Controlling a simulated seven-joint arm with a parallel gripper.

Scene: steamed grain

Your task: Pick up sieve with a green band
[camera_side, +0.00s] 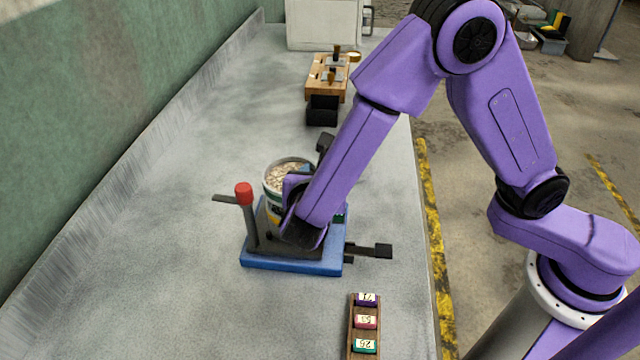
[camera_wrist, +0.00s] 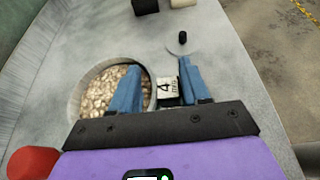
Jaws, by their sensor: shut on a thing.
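The sieve (camera_side: 270,199) is a round, pale-rimmed vessel with a greenish band, full of light grain, on a blue-based stand (camera_side: 290,263). My gripper (camera_side: 294,190) is low at its near right side and hides part of it. In the wrist view the sieve's rim (camera_wrist: 77,99) is at left. The blue fingers of my gripper (camera_wrist: 158,68) straddle its right wall, the left one over the grain and the right one outside. A white tag marked 4 (camera_wrist: 167,88) shows between them. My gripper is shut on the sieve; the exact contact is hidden.
The stand has a red-knobbed post (camera_side: 244,190) at left and a black lever (camera_side: 375,251) at right. A rack (camera_side: 351,325) of numbered purple, red and green pieces lies in front. A wooden block (camera_side: 318,88) and a black box (camera_side: 322,111) stand behind. The bench's left is clear.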

